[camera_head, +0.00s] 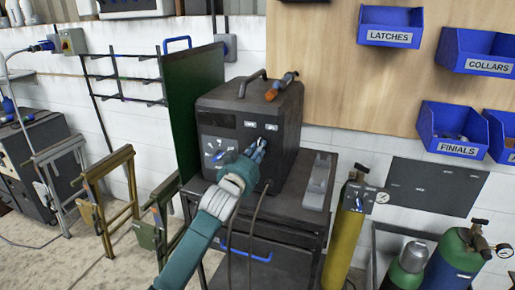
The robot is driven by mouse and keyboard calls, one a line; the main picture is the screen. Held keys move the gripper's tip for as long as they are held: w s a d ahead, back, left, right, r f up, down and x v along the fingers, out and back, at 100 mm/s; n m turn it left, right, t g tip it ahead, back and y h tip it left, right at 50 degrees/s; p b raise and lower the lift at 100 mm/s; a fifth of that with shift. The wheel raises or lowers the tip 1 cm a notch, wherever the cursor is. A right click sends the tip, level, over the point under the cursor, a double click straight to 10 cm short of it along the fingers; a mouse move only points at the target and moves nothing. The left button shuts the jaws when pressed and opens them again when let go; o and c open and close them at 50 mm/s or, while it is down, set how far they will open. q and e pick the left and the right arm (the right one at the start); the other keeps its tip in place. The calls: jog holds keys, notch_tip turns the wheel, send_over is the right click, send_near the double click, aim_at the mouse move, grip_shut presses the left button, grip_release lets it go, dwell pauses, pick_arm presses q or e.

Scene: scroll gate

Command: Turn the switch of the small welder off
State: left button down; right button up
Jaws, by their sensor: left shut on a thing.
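The small welder (283,130), a dark box with a carry handle on top, stands on a dark metal cart (284,200). Its front panel carries a round dial (217,155) with white marks and small white labels. My left gripper (262,145) reaches up from below to the right part of this panel, right of the dial. Its fingers are shut on the switch at the panel. The fingers cover the switch, so its position cannot be told. My right gripper is not in view.
An orange-handled tool (281,87) lies on top of the welder. A green panel (193,100) stands close on its left. A grey block (318,181) lies on the cart at right. A yellow gas cylinder (345,235) stands beside the cart. Cables hang below the panel.

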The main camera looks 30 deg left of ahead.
pick_arm(q)
jog(key=shift+d+r+n+p, duration=0.15)
jog(key=shift+n+p, duration=1.05)
jog(key=shift+n, duration=1.1)
jog(key=shift+r+n+p, duration=0.1)
jog(key=shift+n+p, duration=1.05)
jog(key=shift+n, duration=1.15)
jog(key=c, duration=1.6)
grip_release()
jog(key=v, duration=1.2)
